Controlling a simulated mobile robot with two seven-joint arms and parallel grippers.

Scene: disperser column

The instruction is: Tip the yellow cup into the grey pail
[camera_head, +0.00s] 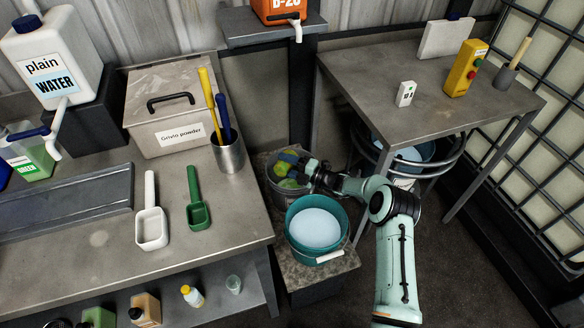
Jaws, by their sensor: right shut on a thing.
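The grey pail (289,190) stands on a low speckled block between the two benches, its mouth partly covered by small blue, yellow and green shapes. My right gripper (307,172) reaches in from the right, low at the pail's right rim. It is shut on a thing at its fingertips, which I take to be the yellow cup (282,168). The cup's outline blends with the coloured shapes, so I cannot tell its tilt or whether anything leaves it. My left gripper is out of view.
A teal bucket (337,208) with pale contents stands just in front of the pail. The left bench (90,262) and right table (370,85) flank the gap. A ring stand (447,160) with another bucket is under the right table. Dark floor at right is clear.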

